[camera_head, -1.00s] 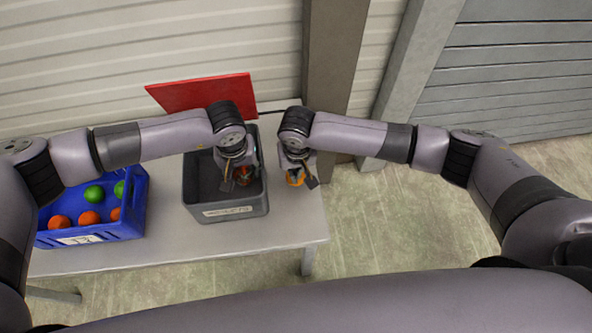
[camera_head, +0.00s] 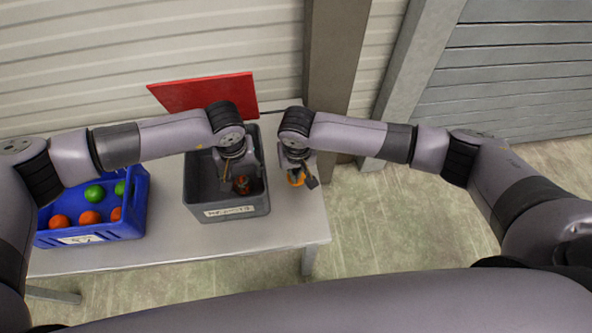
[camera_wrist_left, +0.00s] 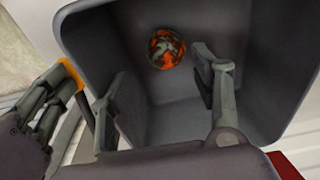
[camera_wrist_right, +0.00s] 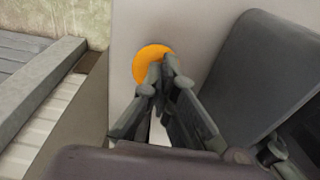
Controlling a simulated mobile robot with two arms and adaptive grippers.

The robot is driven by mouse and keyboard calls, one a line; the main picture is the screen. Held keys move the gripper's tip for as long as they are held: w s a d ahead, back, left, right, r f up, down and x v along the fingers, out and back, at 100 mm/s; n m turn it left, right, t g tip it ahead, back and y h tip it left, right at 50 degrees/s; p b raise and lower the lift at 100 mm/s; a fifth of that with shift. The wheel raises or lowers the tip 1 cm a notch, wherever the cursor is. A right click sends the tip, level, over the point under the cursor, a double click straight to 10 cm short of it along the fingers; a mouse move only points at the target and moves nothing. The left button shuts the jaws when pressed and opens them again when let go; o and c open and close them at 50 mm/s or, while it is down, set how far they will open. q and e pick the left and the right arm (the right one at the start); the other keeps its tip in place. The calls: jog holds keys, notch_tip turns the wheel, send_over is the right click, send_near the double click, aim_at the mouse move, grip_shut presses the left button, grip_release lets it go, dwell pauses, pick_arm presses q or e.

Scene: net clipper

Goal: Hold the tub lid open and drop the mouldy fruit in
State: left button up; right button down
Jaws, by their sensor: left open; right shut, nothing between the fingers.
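The grey tub (camera_head: 262,207) stands on the table with its red lid (camera_head: 203,95) tilted up and open at the back; no gripper touches the lid. The mouldy fruit (camera_head: 242,186), orange with dark patches, is inside the tub, and the left wrist view shows it low in the tub (camera_wrist_left: 166,48), apart from the fingers. My left gripper (camera_head: 238,176) is open and empty, its fingers reaching down into the tub. My right gripper (camera_wrist_right: 165,62) is shut and empty to the right of the tub, over an orange round thing (camera_wrist_right: 150,64).
A blue crate (camera_head: 95,232) with several orange and green fruits stands left of the tub on the grey table (camera_head: 180,250). A corrugated wall and a brown post (camera_head: 333,60) rise behind. The table's right edge is close to my right gripper.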

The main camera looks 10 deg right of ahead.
pick_arm(q)
jog(key=shift+d+r, duration=0.2)
jog(key=shift+d, duration=0.35)
jog(key=c, duration=0.4)
jog(key=shift+o, duration=1.4)
jog(key=shift+d, duration=0.1)
pick_arm(e)
jog(key=shift+d, duration=0.1)
pick_arm(q)
jog(key=shift+o, duration=1.2)
notch_tip(320, 180, up, 13)
pick_arm(e)
jog(key=shift+d, duration=0.1)
pick_arm(q)
jog(key=s+r, duration=0.1)
jog(key=s, duration=1.6)
jog(key=shift+a+r, duration=0.25)
jog(key=shift+r, duration=0.1)
jog(key=shift+r, duration=0.1)
